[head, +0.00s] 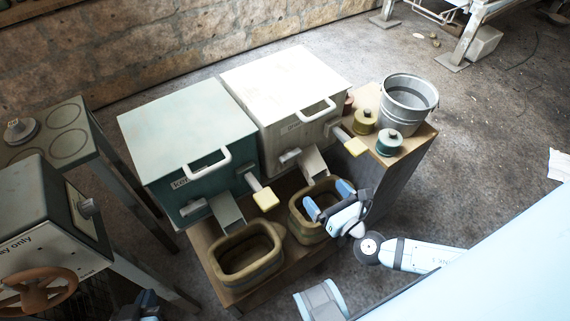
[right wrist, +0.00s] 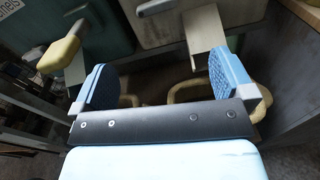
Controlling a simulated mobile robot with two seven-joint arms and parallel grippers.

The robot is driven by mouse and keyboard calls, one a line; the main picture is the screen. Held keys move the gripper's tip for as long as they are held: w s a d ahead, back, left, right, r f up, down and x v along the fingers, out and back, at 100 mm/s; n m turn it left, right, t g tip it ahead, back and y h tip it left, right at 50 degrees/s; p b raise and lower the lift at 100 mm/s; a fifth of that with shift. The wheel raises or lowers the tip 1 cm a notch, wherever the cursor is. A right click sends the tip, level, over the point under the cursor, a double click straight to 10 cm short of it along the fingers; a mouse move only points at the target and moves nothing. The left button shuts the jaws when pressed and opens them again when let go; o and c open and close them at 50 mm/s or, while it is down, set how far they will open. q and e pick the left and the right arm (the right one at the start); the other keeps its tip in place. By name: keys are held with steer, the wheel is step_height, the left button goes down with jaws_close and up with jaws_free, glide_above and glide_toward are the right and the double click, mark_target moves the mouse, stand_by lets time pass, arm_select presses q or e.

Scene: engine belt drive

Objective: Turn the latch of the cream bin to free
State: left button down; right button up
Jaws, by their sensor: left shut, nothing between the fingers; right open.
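The cream bin (head: 284,82) stands on the low bench, lid down, with a white handle (head: 309,113) on the lid. Its front carries a grey latch-like part (head: 289,156) left of the metal chute (head: 315,161), and a yellow-ended lever (head: 350,142) at the right. I cannot tell the latch's setting. My right gripper (head: 328,198) is open and empty, in front of and below the chute. In the right wrist view its blue fingers (right wrist: 165,82) stand wide apart, with the cream bin's front (right wrist: 185,22) beyond. My left gripper (head: 148,305) is shut and empty at the bottom left.
A teal bin (head: 187,130) with its own yellow-ended lever (head: 263,196) adjoins on the left. Two tan baskets stand below the chutes, one (head: 240,275) at the left, one (head: 302,229) by my right gripper. A metal bucket (head: 405,112) and small lidded pots (head: 389,141) stand right.

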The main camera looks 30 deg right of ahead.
mark_target(293, 158)
steer(key=shift+n+y, duration=0.4)
steer(key=shift+n, duration=0.4)
steer(key=w, duration=0.4)
steer(key=w+a, duration=0.1)
steer(key=w, duration=0.4)
steer(key=w+a, duration=0.1)
steer(key=w, duration=0.4)
steer(key=shift+c, duration=0.5)
steer(key=c, duration=0.8)
steer(key=shift+f, duration=0.1)
